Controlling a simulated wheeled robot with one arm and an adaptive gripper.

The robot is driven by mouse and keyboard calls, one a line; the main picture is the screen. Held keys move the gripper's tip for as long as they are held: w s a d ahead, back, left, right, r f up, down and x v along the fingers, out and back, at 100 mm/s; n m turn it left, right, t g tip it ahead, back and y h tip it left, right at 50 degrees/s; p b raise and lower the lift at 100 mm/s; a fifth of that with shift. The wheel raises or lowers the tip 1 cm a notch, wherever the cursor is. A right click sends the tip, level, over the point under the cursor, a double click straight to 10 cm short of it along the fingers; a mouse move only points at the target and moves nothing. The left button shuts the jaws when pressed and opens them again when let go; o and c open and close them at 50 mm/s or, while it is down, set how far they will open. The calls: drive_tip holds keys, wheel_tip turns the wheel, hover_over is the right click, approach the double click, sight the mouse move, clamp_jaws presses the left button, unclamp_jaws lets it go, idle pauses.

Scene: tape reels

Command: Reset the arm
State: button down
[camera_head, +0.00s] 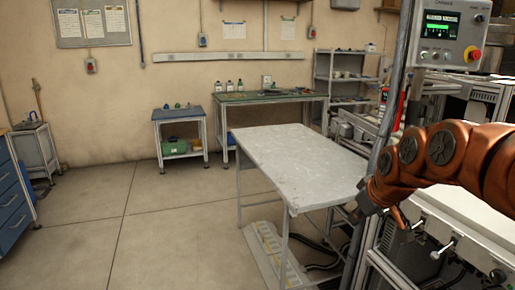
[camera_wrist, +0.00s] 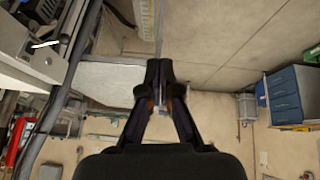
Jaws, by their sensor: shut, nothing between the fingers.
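My arm (camera_head: 450,158) is copper-coloured and reaches in from the right edge of the head view, bent down in front of the machine. Its dark wrist end shows near the grey post, and the fingers cannot be made out there. In the wrist view my gripper (camera_wrist: 159,70) has its two black fingers together at the tips, with nothing between them. The wrist picture is upside down, with the floor at the top and the wall at the bottom.
A bare grey table (camera_head: 290,160) stands left of my arm. A grey post (camera_head: 385,150) and a control panel (camera_head: 447,32) are close to the arm. A green-topped workbench (camera_head: 268,97) and a small blue table (camera_head: 178,113) stand by the wall. Open floor (camera_head: 150,215) lies left.

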drive_tip(key=s+a+f+m+g, duration=0.25)
drive_tip(key=s+f, duration=0.25)
drive_tip(key=s, duration=0.7)
drive_tip(key=s+a+f+m+g+h, duration=0.15)
drive_tip(key=s+f+g, duration=0.3)
drive_tip(key=s, duration=0.75)
drive_tip(key=s+a+f+m+g, duration=0.1)
drive_tip(key=s+a+f+g, duration=0.3)
drive_tip(key=s, duration=0.8)
wheel_tip(320, 180, up, 16)
drive_tip(key=w+t+p, duration=0.1)
drive_tip(key=t+p, duration=0.2)
drive_tip(key=p, duration=1.2)
drive_tip(key=shift+w+d+f, duration=0.15)
drive_tip(key=shift+w+d, duration=0.1)
drive_tip(key=shift+d, duration=0.2)
drive_tip(key=shift+d, duration=0.15)
